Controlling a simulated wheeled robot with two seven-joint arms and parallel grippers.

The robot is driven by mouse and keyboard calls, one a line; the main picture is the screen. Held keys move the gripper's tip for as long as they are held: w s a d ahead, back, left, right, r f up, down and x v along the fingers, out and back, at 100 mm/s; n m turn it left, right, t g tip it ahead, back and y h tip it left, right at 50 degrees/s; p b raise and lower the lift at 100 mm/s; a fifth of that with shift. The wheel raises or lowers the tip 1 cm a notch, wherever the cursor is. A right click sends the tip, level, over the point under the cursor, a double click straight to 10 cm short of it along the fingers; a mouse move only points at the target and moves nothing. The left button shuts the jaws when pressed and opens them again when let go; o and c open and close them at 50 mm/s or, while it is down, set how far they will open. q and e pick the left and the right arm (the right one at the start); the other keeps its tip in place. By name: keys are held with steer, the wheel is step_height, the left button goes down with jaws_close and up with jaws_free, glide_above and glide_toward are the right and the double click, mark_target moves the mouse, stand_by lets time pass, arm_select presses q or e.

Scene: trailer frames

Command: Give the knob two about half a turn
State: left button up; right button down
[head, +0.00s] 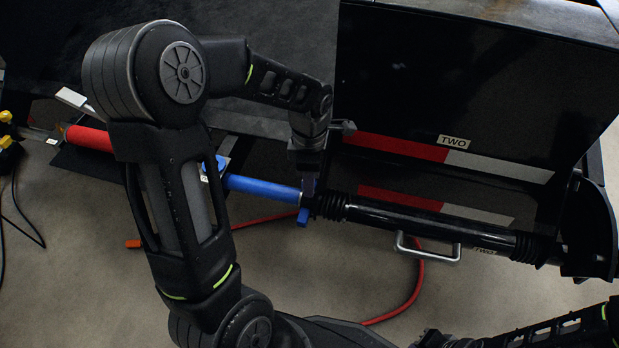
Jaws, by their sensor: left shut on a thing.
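My left gripper (307,187) points down in the middle of the head view, where the right end of a blue bar (262,188) meets a ribbed black tube (420,223). It is shut on a blue part (303,216) whose small end shows just below the fingers. The fingers hide most of this part, so I cannot tell its full shape. One "TWO" label (453,141) is on a dark panel (430,70), and another (484,252) is by the tube. I cannot tell which part is knob two. My right gripper is out of view.
A red cylinder (88,138) lies at the left, partly behind my left arm. A silver handle (428,246) sticks out below the tube. A red hose (418,283) curves over the floor. Red-and-white strips (400,147) cross the panel. Bare floor (80,270) shows at lower left.

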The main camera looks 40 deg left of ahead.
arm_select(q)
jaws_close()
steer(key=shift+r+m+p, duration=0.1)
steer(key=shift+m+p, duration=0.4)
steer(key=shift+m, duration=1.1)
steer(key=o, duration=1)
jaws_free()
